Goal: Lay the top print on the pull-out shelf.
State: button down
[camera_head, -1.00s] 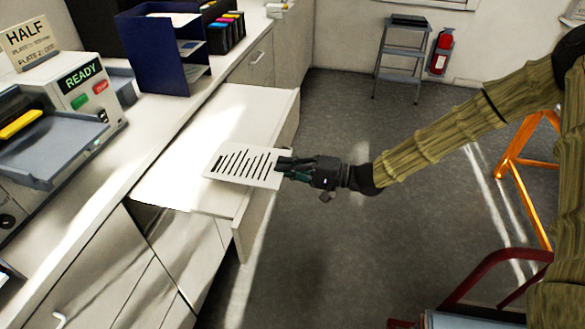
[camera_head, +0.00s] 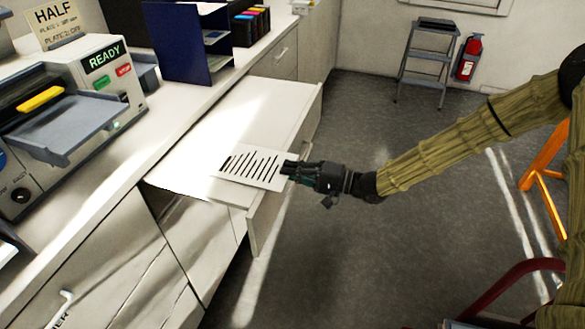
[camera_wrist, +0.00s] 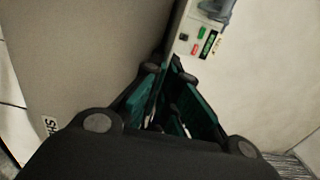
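The print (camera_head: 250,167) is a white sheet with black stripes. My gripper (camera_head: 287,169) is shut on its right edge in the head view. The sheet is roughly level over the front part of the white pull-out shelf (camera_head: 235,125), which juts from the counter. I cannot tell whether the sheet touches the shelf or hangs just above it. In the wrist view my gripper's fingers (camera_wrist: 176,105) point away from the camera, and the print is hard to make out between them.
A machine marked READY (camera_head: 85,85) with a grey tray (camera_head: 65,125) stands on the counter at left. A blue file holder (camera_head: 185,45) is behind the shelf. A step stool (camera_head: 427,62) and a fire extinguisher (camera_head: 468,58) are by the far wall.

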jog(key=c, duration=1.6)
grip_release()
jog(key=shift+o, duration=0.2)
jog(key=shift+d, duration=0.15)
jog(key=v, duration=1.1)
jog(key=shift+d, duration=0.4)
jog(key=s+f+h, duration=0.5)
jog(key=s+f, duration=0.2)
jog(key=f, duration=0.5)
jog(key=s+f+h, duration=0.5)
jog(key=s+f, duration=0.1)
jog(key=f, duration=0.6)
jog(key=s+d+f+n+g+h, duration=0.1)
jog(key=s+d+f+h, duration=0.1)
jog(key=s, duration=0.5)
jog(key=s+d+f+n+g+h, duration=0.1)
jog(key=s+d+f+g+h, duration=0.1)
jog(key=s+d, duration=0.3)
jog(key=s+d+f+n+g+h, duration=0.1)
jog(key=s+d+f+g+h, duration=0.1)
jog(key=s, duration=0.8)
notch_tip(320, 180, down, 2)
jog(key=shift+s+d+f+h, duration=0.2)
jog(key=shift+s+d+h, duration=0.2)
jog(key=shift+d+h, duration=0.55)
